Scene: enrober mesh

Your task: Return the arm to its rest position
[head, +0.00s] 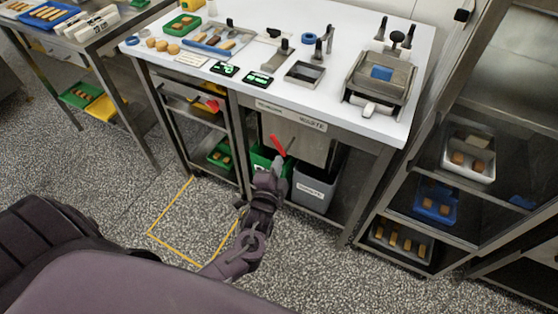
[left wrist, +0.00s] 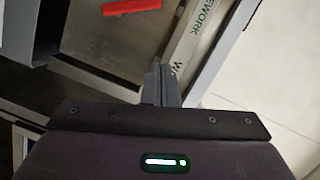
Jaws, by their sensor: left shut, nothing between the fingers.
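My left gripper (head: 281,160) is in front of the workbench, below the tabletop, near the bins under it. In the left wrist view its two fingers (left wrist: 161,84) are together with nothing between them. A red bar (head: 278,145) shows just beyond the fingertips in the head view; in the left wrist view the red bar (left wrist: 132,6) lies apart from the fingers. My right gripper is in neither view.
The workbench (head: 330,25) holds trays, scales and a press-like device (head: 380,78). A green bin (head: 262,158) and a grey bin (head: 312,188) stand beneath it. A rack with trays (head: 468,157) stands at right. Yellow tape (head: 170,248) marks the floor.

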